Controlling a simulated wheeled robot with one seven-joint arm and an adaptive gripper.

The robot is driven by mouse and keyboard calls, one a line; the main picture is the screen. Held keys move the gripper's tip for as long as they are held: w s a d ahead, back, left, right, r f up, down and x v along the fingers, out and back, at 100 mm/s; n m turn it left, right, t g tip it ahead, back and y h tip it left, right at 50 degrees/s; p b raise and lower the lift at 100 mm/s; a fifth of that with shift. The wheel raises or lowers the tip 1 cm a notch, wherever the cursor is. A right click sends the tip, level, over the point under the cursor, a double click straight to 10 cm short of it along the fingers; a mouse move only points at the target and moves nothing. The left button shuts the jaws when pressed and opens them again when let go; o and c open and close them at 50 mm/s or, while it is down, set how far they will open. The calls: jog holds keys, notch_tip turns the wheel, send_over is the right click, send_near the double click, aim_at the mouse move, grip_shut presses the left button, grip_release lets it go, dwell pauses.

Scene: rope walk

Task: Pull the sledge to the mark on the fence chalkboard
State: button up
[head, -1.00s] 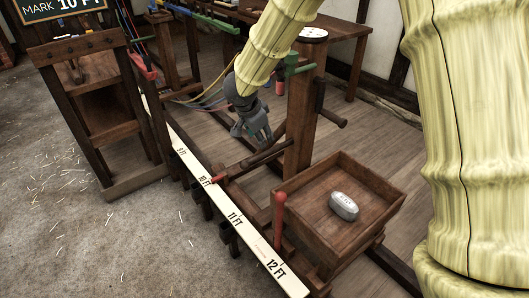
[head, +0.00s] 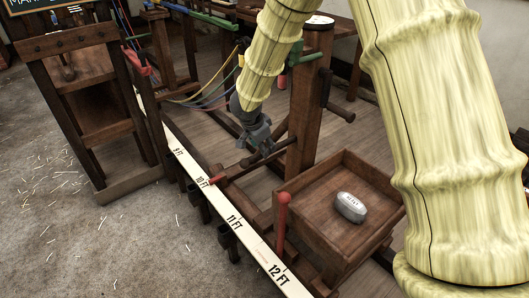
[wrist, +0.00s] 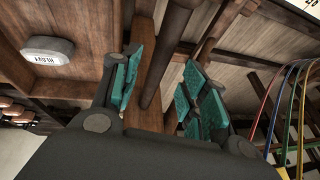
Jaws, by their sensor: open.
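The sledge has an upright wooden post (head: 309,105), a tray (head: 335,167) and a crossbar (head: 228,174) with a red tip (head: 213,182). The red tip is at the white scale board (head: 234,222), close beside the 10 FT label. My gripper (head: 268,150) is open, just over the thicker dark part of the crossbar near the post. In the wrist view, a dark bar (wrist: 172,45) shows between the open teal-padded fingers of my gripper (wrist: 157,95); I cannot tell whether they touch it. Only the lower edge of the chalkboard (head: 45,6) shows; its number is cut off.
A silver weight (head: 350,207) lies in the tray, and shows in the wrist view (wrist: 47,51). A red-topped post (head: 283,215) stands by the tray's near side. A wooden fence frame (head: 95,100) stands at left. Coloured ropes (head: 205,93) run behind my gripper. Straw-strewn floor at left is open.

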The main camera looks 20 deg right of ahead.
jog(key=shift+x, duration=2.2)
grip_shut()
